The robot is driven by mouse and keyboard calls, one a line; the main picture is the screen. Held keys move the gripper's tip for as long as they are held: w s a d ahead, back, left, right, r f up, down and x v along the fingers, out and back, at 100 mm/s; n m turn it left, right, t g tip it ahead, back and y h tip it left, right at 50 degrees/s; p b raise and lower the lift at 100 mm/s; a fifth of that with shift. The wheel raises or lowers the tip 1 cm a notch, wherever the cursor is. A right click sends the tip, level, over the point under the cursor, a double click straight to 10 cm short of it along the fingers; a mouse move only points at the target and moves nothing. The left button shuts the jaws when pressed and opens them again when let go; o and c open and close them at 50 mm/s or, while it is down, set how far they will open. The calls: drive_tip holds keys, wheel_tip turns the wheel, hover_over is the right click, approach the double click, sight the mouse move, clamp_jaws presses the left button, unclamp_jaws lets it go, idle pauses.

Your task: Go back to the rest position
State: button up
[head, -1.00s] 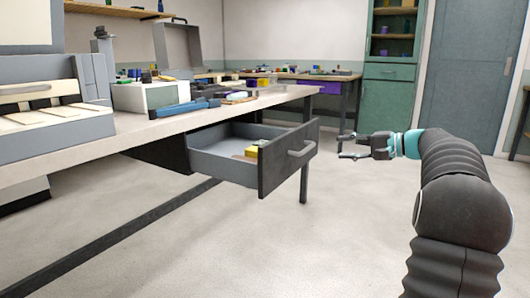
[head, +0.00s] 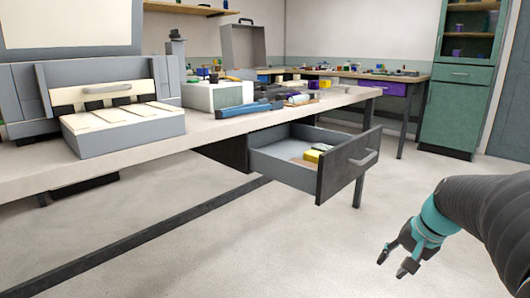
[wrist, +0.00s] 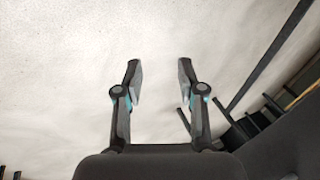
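My gripper (head: 392,268) hangs low over the bare floor at the lower right of the head view, pointing down and to the left. It is to the right of the open drawer and apart from it. The wrist view shows the gripper (wrist: 158,80) with its two fingers spread apart, nothing between them and pale floor beyond.
An open drawer (head: 345,170) with a yellow item (head: 311,156) inside juts from the long workbench (head: 225,131). A grey machine (head: 120,128) stands on the bench at left. A green cabinet (head: 452,115) stands at back right. The floor between is clear.

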drive_tip(key=s+a+r+n+t+h+p, duration=0.1)
drive_tip(key=s+a+r+n+p, duration=0.1)
drive_tip(key=s+a, duration=0.4)
drive_tip(key=s+a+r+n+t+h+p, duration=0.1)
drive_tip(key=s+a+r+n+p, duration=0.2)
drive_tip(key=s, duration=0.8)
drive_tip(key=a+r+n, duration=0.2)
drive_tip(key=a, duration=0.2)
drive_tip(key=shift+s+a+r+p, duration=0.15)
drive_tip(key=shift+a+p, duration=0.05)
drive_tip(key=shift+p, duration=0.15)
